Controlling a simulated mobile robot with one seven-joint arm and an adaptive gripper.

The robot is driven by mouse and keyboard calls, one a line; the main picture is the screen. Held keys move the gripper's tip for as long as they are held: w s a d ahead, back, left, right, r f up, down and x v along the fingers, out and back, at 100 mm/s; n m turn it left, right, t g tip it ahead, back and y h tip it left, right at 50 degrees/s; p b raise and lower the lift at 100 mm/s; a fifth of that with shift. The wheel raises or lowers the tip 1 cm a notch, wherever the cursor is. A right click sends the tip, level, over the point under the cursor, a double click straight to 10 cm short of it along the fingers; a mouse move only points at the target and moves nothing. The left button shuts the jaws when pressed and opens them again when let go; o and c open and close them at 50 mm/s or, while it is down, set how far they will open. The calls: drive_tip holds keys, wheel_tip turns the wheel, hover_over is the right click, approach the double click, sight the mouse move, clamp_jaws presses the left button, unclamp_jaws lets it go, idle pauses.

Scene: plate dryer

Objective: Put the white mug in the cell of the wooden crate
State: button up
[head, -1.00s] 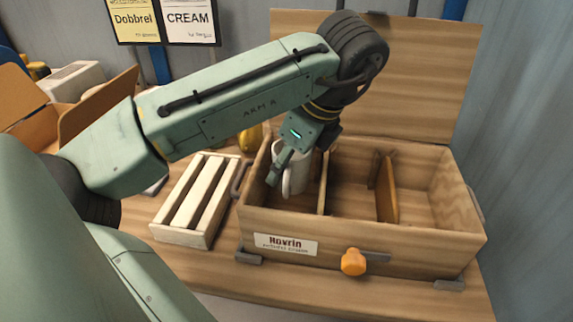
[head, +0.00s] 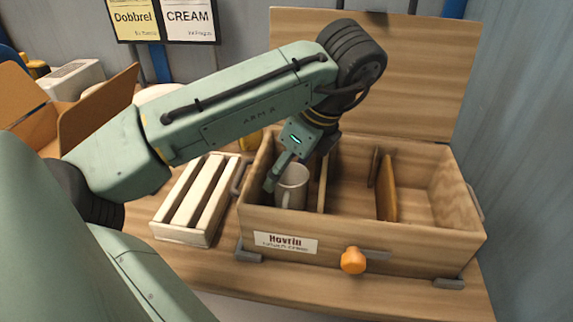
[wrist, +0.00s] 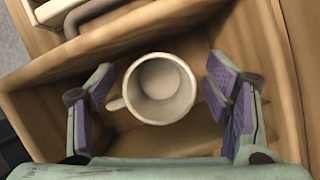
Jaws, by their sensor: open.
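The white mug (head: 291,187) stands upright in the left cell of the wooden crate (head: 360,250). In the wrist view the mug (wrist: 160,88) shows from above, its handle pointing left. My gripper (head: 283,178) is open in the same cell, just above and around the mug; in the wrist view its purple-padded fingers (wrist: 165,90) stand on either side of the mug, with gaps on both sides. Part of the far finger is hidden in the head view.
A divider (head: 323,182) bounds the mug's cell on the right, and another divider (head: 387,188) stands farther right. The crate's lid (head: 430,85) is raised at the back. A white slatted box (head: 197,198) stands left of the crate.

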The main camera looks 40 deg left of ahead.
drive_tip(key=shift+r, duration=0.1)
drive_tip(key=p+v, duration=0.5)
drive_tip(key=v, duration=0.3)
drive_tip(key=shift+r, duration=0.25)
drive_tip(key=shift+a, duration=0.1)
